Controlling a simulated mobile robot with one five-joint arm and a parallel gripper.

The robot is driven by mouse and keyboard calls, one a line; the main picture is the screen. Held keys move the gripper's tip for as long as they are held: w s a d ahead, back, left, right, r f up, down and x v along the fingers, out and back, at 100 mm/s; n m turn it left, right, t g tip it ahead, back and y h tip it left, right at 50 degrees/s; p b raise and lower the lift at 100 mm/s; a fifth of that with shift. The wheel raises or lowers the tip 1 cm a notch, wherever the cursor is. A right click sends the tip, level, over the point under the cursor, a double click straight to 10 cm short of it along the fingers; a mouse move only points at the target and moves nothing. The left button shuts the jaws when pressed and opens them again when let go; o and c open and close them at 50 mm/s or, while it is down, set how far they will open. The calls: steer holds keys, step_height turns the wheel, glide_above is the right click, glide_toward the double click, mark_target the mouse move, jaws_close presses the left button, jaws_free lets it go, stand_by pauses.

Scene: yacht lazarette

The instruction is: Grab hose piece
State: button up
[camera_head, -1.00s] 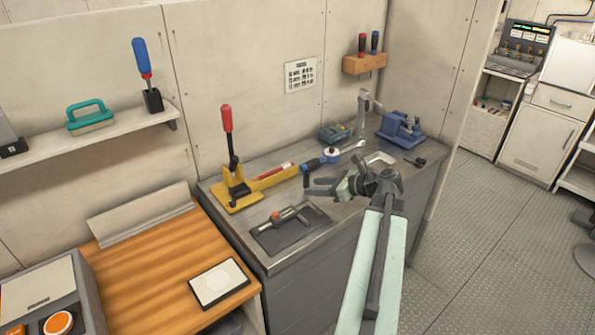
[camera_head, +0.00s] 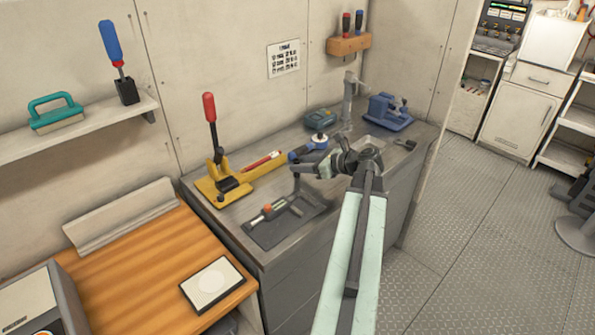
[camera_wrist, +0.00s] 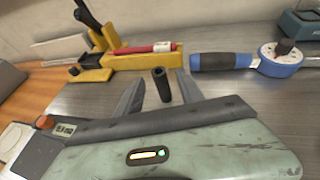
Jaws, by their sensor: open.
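The hose piece (camera_wrist: 161,90) is a short black tube with a hollow end. In the wrist view it stands upright on the grey metal bench, between the two grey fingers of my gripper (camera_wrist: 157,79) or just beyond them; its exact depth is unclear. The fingers are apart, with a visible gap on each side of the tube. In the head view my gripper (camera_head: 299,171) reaches left over the bench (camera_head: 238,215), and its fingers and wrist largely hide the hose piece there.
A yellow lever press (camera_head: 222,185) with a red marker (camera_head: 262,160) on its base stands behind the gripper. A blue-handled wrench (camera_wrist: 225,62) lies close on the right. A dark mat (camera_head: 262,232) with a tool on it lies in front. A blue vise (camera_head: 388,112) stands further back.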

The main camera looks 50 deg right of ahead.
mark_target(297, 160)
steer(key=x, duration=0.2)
steer(key=shift+w+f, duration=0.25)
steer(key=shift+f, duration=0.05)
steer(key=shift+r, duration=0.1)
jaws_close()
step_height(297, 160, up, 4)
steer(key=p, duration=0.4)
steer(key=shift+s+d+r, duration=0.1)
steer(key=shift+r, duration=0.1)
steer(key=s+d, duration=0.3)
steer(key=s, duration=0.4)
steer(key=s+d, duration=0.4)
steer(key=s, duration=0.3)
steer(key=shift+s+r+p, duration=0.15)
steer(key=shift+r+p, duration=0.15)
